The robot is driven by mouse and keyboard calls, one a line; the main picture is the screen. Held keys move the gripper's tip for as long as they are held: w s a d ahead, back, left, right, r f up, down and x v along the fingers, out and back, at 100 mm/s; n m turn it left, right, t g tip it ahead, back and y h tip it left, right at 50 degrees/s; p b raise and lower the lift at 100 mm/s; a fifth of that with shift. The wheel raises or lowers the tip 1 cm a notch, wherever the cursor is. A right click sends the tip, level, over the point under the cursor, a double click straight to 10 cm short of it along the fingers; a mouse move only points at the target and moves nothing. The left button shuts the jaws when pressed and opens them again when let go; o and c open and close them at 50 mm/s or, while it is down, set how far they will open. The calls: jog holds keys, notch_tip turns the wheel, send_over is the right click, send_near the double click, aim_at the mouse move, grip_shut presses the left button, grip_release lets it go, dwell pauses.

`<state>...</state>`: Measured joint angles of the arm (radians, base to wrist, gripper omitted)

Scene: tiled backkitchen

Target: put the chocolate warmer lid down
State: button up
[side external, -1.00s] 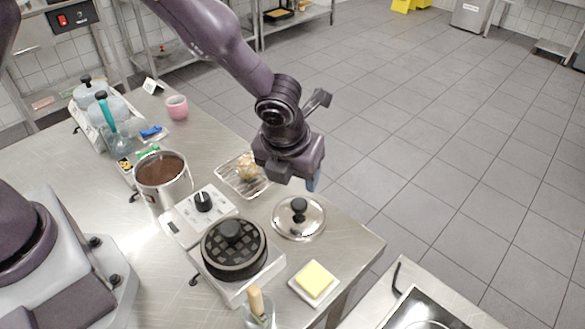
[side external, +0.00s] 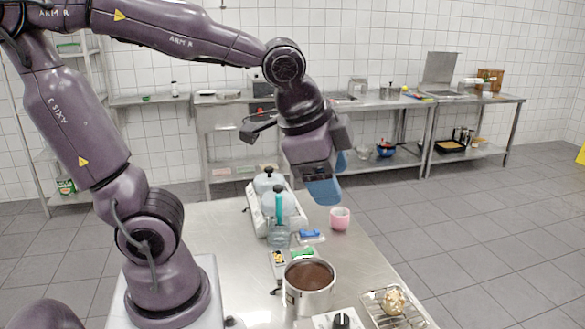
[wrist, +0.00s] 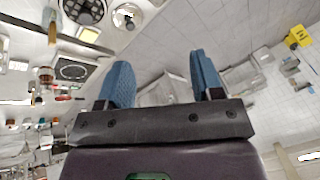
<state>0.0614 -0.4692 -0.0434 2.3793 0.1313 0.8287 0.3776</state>
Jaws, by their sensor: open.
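The chocolate warmer lid, a round silver lid with a dark knob (wrist: 128,17), lies on the steel bench near the top of the wrist view. The steel pot (side external: 309,292), filled with dark brown chocolate, stands uncovered at the bottom of the side view. My gripper (side external: 326,185) is raised above the bench in the side view, its blue fingers tilted. In the wrist view my gripper (wrist: 162,80) has its two blue fingers wide apart with nothing between them, away from the lid.
In the side view, a pink cup (side external: 340,219) stands beyond the pot, and a wire rack (side external: 407,315) holds a nutty ball (side external: 393,301) at right.

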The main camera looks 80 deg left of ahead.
jog(key=s+n, duration=0.1)
jog(key=n, duration=0.1)
jog(key=s+n, duration=0.2)
jog(key=s+a+r+n+h, duration=0.1)
jog(key=s+n, duration=0.1)
jog(key=shift+s+t, duration=0.1)
jog(key=shift+t, duration=0.3)
